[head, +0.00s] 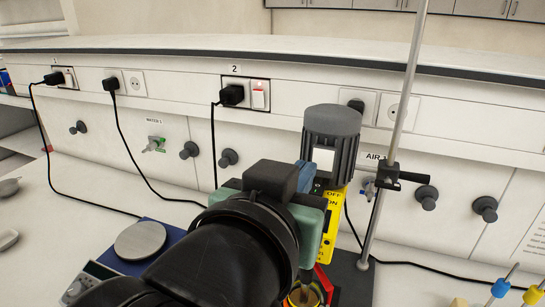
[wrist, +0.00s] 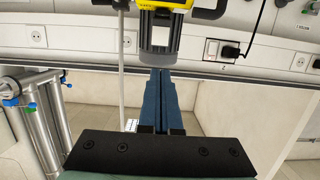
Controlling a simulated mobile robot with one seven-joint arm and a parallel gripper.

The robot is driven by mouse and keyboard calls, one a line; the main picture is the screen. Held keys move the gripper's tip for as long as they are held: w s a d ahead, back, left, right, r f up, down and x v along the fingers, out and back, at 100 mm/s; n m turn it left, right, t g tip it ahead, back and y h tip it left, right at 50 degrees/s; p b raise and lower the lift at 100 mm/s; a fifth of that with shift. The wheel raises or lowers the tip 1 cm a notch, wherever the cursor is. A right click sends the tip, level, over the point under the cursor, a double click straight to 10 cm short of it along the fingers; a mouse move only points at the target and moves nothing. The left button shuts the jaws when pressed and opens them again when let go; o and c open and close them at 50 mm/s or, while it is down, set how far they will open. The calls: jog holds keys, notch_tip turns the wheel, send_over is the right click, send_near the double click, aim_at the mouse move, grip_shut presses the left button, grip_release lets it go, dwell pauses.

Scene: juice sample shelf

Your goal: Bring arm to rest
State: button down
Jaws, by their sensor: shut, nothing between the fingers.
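My gripper (wrist: 161,76) shows in the wrist view with its two blue fingers pressed together and nothing between them. Its fingertips point toward the grey and yellow motor unit at the top of that view; I cannot tell the gap.
A metal stand rod (head: 398,110) rises right of the motor. A blue balance with a round plate (head: 140,241) sits left of my arm. Black cables cross the bench to wall sockets. An amber-filled vessel (head: 303,297) is partly hidden below. Blue and yellow-handled items (head: 501,287) stand at right.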

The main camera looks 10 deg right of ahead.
jog(key=s+a+r+n+t+y, duration=0.2)
jog(key=a+r+n+t+y, duration=0.1)
jog(key=r+t, duration=0.4)
jog(key=s+a+r+n+t+y, duration=0.2)
jog(key=a+r+t+y, duration=0.3)
jog(key=r, duration=0.8)
jog(key=a+n+t, duration=0.1)
jog(key=a+t, duration=0.1)
jog(key=shift+s+a+n+y, duration=0.25)
jog(key=shift+a+n+y, duration=0.1)
jog(key=shift+n+y, duration=0.05)
jog(key=shift+r, duration=0.1)
